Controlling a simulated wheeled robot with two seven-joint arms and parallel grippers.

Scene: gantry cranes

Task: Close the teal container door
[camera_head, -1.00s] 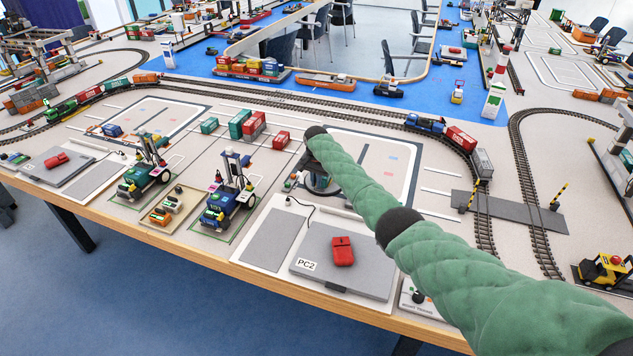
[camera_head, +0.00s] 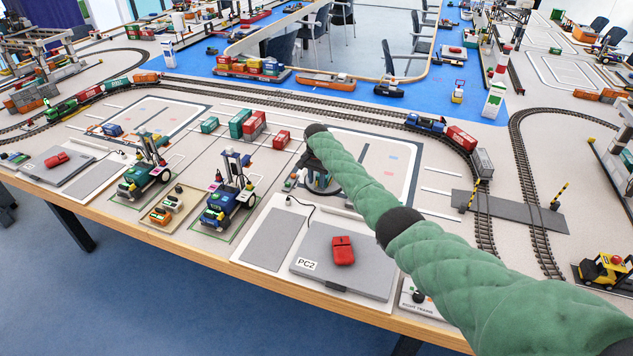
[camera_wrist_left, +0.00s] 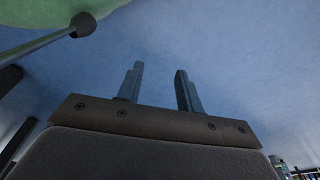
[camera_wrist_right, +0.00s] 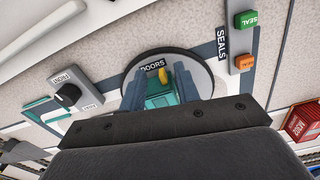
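In the right wrist view a teal container (camera_wrist_right: 162,100), with a yellow piece (camera_wrist_right: 163,75) at its far end, shows on a round turntable (camera_wrist_right: 203,72) labelled DOORS. My right gripper (camera_wrist_right: 160,72) is over the turntable with its fingers apart, one on each side of the teal container; I cannot tell whether they touch it. The container's near part is hidden by the gripper body, and the door's angle is unclear. In the head view my right gripper (camera_head: 316,180) is small and mostly behind my green arm. My left gripper (camera_wrist_left: 160,75) is open and empty above the blue floor.
A black knob (camera_wrist_right: 68,95) stands left of the turntable, and green (camera_wrist_right: 246,20) and orange (camera_wrist_right: 244,62) SEAL buttons stand right of it. In the head view a grey laptop (camera_head: 340,280) with a red item (camera_head: 343,250) and a blue vehicle (camera_head: 228,205) are nearby.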

